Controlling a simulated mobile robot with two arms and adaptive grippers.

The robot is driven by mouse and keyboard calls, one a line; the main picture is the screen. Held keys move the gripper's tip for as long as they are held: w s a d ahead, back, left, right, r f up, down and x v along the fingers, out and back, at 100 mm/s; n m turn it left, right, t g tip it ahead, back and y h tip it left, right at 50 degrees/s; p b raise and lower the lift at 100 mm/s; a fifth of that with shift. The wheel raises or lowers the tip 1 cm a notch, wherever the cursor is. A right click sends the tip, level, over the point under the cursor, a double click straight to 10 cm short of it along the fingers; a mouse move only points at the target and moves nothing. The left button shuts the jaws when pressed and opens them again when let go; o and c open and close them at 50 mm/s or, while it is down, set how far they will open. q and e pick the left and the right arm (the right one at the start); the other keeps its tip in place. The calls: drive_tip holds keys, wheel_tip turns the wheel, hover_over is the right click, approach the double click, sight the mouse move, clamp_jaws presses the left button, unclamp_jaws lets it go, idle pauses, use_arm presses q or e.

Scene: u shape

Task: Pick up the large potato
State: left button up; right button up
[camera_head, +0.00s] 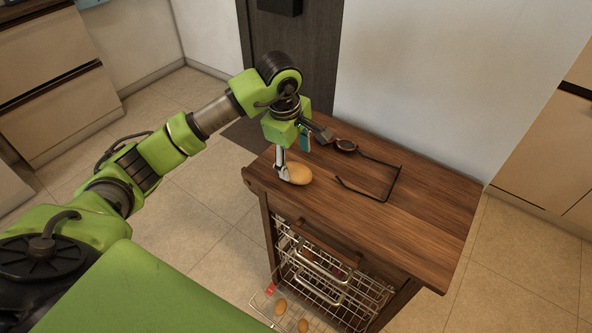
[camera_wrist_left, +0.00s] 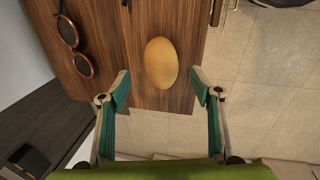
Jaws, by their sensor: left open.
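The large potato (camera_head: 299,174) is a tan oval lying on the wooden top of the cart (camera_head: 420,215), near its left edge. In the left wrist view the potato (camera_wrist_left: 161,62) lies ahead of the fingertips, roughly centred between them. My left gripper (camera_head: 283,172) is above the cart top beside the potato; one finger partly overlaps it in the head view. In the left wrist view my left gripper (camera_wrist_left: 161,82) is open with a finger on each side and nothing held. My right gripper is not in view.
Wire baskets (camera_head: 335,290) hang below, with small potatoes (camera_head: 280,306) in the lowest one. A wall (camera_head: 440,80) stands behind the cart. The cart top's right part is clear.

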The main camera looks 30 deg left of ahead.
sight(297, 168)
use_arm(q)
drive_tip(key=shift+d+f+p, duration=0.15)
drive_tip(key=shift+f+p, duration=0.3)
drive_tip(key=shift+f, duration=0.15)
drive_tip(key=f, duration=0.1)
drive_tip(key=f+p, duration=0.1)
drive_tip(key=f, duration=0.1)
drive_tip(key=shift+w+d+f, duration=0.1)
drive_tip(key=shift+w+f, duration=0.15)
drive_tip(key=shift+w, duration=0.15)
drive_tip(key=shift+f, duration=0.35)
drive_tip(key=c, duration=1.3)
